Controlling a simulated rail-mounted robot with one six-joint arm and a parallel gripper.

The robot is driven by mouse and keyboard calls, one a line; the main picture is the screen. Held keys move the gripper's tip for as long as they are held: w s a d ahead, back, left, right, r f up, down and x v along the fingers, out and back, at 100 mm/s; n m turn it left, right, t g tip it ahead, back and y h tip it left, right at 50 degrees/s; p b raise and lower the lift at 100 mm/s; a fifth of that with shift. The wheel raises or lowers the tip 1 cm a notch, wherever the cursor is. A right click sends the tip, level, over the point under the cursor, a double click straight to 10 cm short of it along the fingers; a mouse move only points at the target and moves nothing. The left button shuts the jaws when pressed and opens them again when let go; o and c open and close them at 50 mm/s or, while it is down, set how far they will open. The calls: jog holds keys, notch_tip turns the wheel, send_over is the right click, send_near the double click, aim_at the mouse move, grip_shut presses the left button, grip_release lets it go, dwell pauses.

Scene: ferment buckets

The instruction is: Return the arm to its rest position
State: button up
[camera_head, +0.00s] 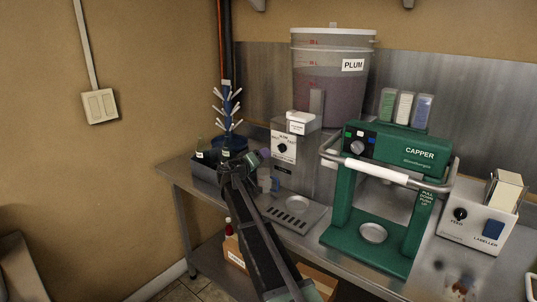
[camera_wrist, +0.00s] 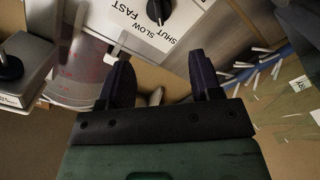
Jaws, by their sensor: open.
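My gripper (camera_wrist: 163,88) shows in the wrist view with its two dark fingers spread apart and nothing between them. In the head view my gripper (camera_head: 266,168) is small and partly hidden at the end of my arm, which reaches in from the bottom middle. It is near the front of the filler (camera_head: 295,160), a box with a dial marked slow and fast. The filler's dial panel (camera_wrist: 128,17) shows upside down at the top of the wrist view, beyond the fingers.
A PLUM bucket (camera_head: 331,85) stands behind the filler. A green capper (camera_head: 387,180) and a labeller (camera_head: 478,222) stand to the right on the steel bench. A bottle tree (camera_head: 227,112) with white pegs and a dark crate (camera_head: 205,172) are at the left.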

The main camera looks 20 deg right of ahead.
jog(key=shift+a, duration=0.15)
jog(key=s+f+g+y, duration=0.2)
jog(key=s+f, duration=0.1)
jog(key=s, duration=0.2)
jog(key=s+a+f+g+y, duration=0.1)
jog(key=s+f+g, duration=0.1)
jog(key=s, duration=0.4)
jog(key=s+a+f+g+y, duration=0.1)
jog(key=s+f+g+y, duration=0.1)
jog(key=s+f, duration=0.3)
jog(key=shift+s+a+n+y, duration=0.2)
jog(key=shift+s+n+y, duration=0.1)
jog(key=shift+s, duration=0.05)
jog(key=s+a+f+n+g+y+p, duration=0.1)
jog(key=s+a+y, duration=0.4)
jog(key=s, duration=0.7)
jog(key=s+a+f+n+g+y+p, duration=0.1)
jog(key=s+a+f+y, duration=0.3)
jog(key=s+a, duration=0.5)
jog(key=s+g+y, duration=0.1)
jog(key=s, duration=0.3)
jog(key=shift+s+a, duration=0.15)
jog(key=shift+s, duration=0.15)
jog(key=shift+c, duration=0.2)
